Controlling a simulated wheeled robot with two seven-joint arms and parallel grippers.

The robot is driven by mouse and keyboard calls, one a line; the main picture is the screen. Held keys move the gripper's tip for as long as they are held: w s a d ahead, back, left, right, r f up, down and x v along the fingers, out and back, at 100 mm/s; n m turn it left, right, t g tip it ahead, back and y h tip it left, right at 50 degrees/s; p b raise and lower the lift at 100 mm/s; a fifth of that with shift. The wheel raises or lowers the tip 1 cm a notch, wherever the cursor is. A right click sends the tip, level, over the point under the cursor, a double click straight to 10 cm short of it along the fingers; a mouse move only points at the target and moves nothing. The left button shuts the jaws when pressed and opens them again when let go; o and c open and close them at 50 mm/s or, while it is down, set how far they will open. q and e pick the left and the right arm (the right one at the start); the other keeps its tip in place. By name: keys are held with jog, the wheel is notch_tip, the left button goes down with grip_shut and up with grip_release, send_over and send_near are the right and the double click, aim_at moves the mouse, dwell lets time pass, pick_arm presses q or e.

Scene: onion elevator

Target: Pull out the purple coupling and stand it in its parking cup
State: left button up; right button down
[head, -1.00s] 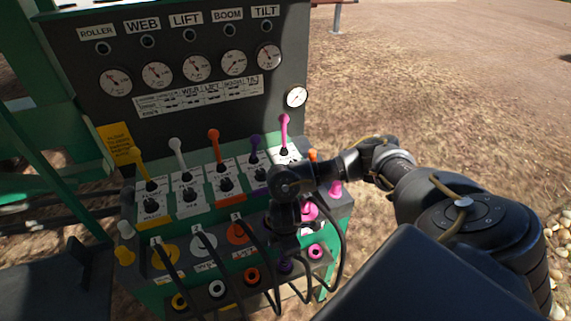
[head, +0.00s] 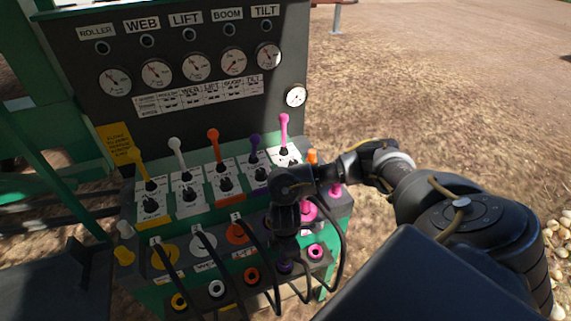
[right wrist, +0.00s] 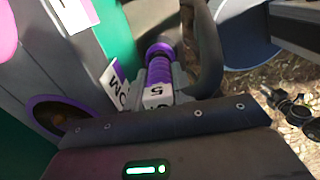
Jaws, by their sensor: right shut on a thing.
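My right gripper (head: 285,250) is shut on the purple coupling (right wrist: 158,78), whose ribbed purple body and white "5" label show between the fingers in the right wrist view. In the head view the gripper points down over the purple parking cup (head: 285,268) in the lower front row. A purple ring (right wrist: 158,50) lies in line with the coupling's far end; I cannot tell how deep the coupling sits in it. A round purple socket with a dark middle (right wrist: 60,118) shows beside the coupling, with nothing plugged in. My left gripper is not in view.
Yellow (head: 180,301), white (head: 217,289), orange (head: 252,276) and pink (head: 316,251) cups share the row. Black hoses hang close around my gripper. Coloured levers, such as the pink one (head: 284,130), stand above. Open dirt ground lies to the right.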

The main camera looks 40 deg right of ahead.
jog(key=shift+f, duration=0.55)
dwell(0.5)
jog(key=c, duration=1.1)
grip_release()
jog(key=shift+o, duration=1)
jog(key=shift+r, duration=0.1)
jog(key=shift+w, duration=0.1)
jog(key=shift+c, duration=0.3)
jog(key=shift+r+p, duration=0.6)
jog(key=shift+c, duration=0.3)
notch_tip(320, 180, up, 4)
jog(key=p, duration=0.4)
jog(key=shift+w+p, duration=0.1)
jog(key=shift+p, duration=0.3)
jog(key=shift+o, duration=1)
jog(key=shift+r+p, duration=0.45)
jog(key=shift+p, duration=0.1)
jog(key=shift+r+p, duration=0.55)
jog(key=shift+p, duration=0.15)
